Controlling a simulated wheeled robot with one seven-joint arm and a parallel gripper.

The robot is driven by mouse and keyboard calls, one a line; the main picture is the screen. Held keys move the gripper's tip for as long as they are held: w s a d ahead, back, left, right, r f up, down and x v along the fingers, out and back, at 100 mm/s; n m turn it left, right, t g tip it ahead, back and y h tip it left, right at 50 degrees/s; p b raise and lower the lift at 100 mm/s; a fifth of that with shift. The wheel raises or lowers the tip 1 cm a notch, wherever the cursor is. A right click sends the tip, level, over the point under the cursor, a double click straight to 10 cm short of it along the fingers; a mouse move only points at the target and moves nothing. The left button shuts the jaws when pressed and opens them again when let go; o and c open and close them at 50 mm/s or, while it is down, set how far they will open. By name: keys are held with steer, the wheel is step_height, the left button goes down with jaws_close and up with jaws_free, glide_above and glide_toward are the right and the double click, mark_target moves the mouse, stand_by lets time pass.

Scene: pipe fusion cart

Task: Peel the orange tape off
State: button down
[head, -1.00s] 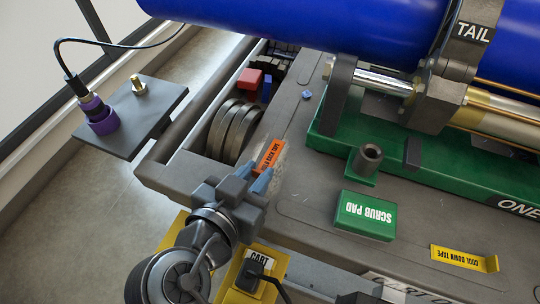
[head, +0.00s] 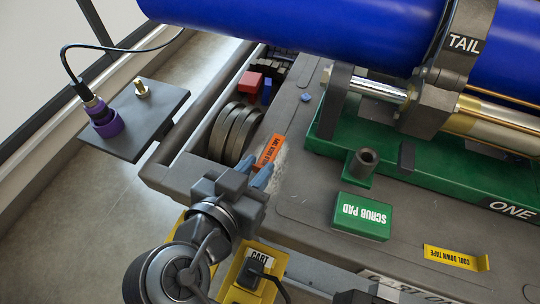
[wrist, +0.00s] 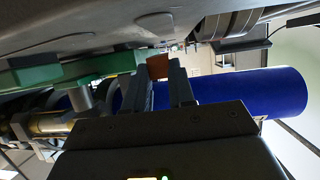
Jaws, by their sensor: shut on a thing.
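The orange tape (head: 270,150) is a small strip with dark lettering at the left edge of the cart top, beside the grey discs. My gripper (head: 262,175) is at the tape's near end, its bluish fingers shut on it. In the wrist view the tape (wrist: 158,66) shows as an orange patch between the tips of my gripper (wrist: 160,78). The fingers hide part of its near end. I cannot tell how much of the strip still touches the surface.
A green scrub pad (head: 362,216) and a yellow cool down tape (head: 456,258) lie to the right on the cart top (head: 300,215). A green base (head: 425,170) under a blue pipe (head: 300,28) stands behind. Grey discs (head: 235,132) sit left of the tape.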

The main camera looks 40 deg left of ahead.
steer(key=shift+r+p, duration=1.2)
steer(key=shift+r, duration=0.55)
